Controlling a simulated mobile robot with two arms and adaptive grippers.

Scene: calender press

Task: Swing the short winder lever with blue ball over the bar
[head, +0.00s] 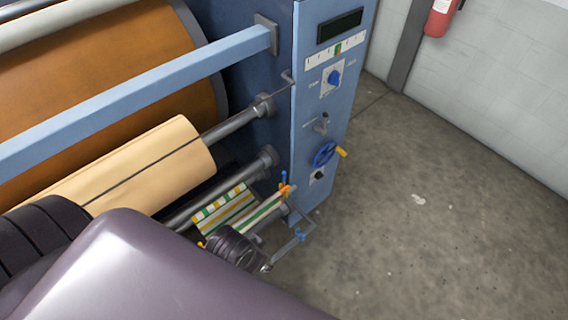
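Low on the machine, by the striped fabric roll (238,212), a short upright blue piece (284,177) stands beside an orange part (286,191); it looks like the short winder lever with its blue ball. A second blue piece (301,235) sits lower on a thin grey linkage. Both are small, so I cannot tell for certain which is the ball. A long light-blue bar (130,100) crosses the machine's front above. My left arm comes in from the lower left; its dark ridged end (236,249) is just left of the linkage. Its fingers are mostly hidden. My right gripper is out of view.
The blue control cabinet (325,105) carries a blue handwheel with a yellow handle (325,153) and several knobs. A large beige roll (150,160) lies left of it. Concrete floor (430,210) is clear to the right; a red extinguisher (440,16) hangs behind.

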